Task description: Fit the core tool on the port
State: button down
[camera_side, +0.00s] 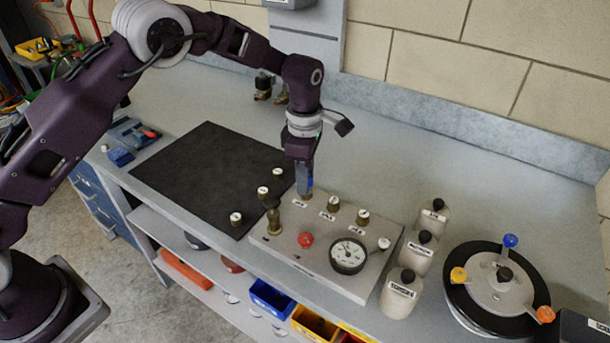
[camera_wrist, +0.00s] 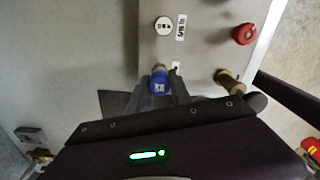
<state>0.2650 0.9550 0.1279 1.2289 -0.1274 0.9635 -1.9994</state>
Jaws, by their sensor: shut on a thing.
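The core tool, a blue-capped piece, sits between my gripper's fingers (camera_side: 305,190); its blue part (camera_side: 310,182) shows only narrowly in the side view. In the wrist view the blue cap (camera_wrist: 159,82) is clear between the two dark fingers (camera_wrist: 160,88). My gripper is shut on it and points down, upright, at the back left corner of the grey panel (camera_side: 275,239). A small brassy part shows just under the fingertips there. The port is mostly hidden by the tool and fingers, so I cannot tell whether the tool is seated.
A tall brass fitting (camera_side: 273,218), red knob (camera_side: 305,240), gauge (camera_side: 348,256) and white-capped ports stand on the panel. Several capped fittings rest on the black mat (camera_side: 190,170). Bottles (camera_side: 400,292) and a round manifold (camera_side: 497,283) stand right. Bench behind the panel is clear.

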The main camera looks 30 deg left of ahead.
jog(key=shift+f, duration=0.35)
jog(key=c, duration=0.7)
grip_release()
jog(key=shift+r, duration=3.5)
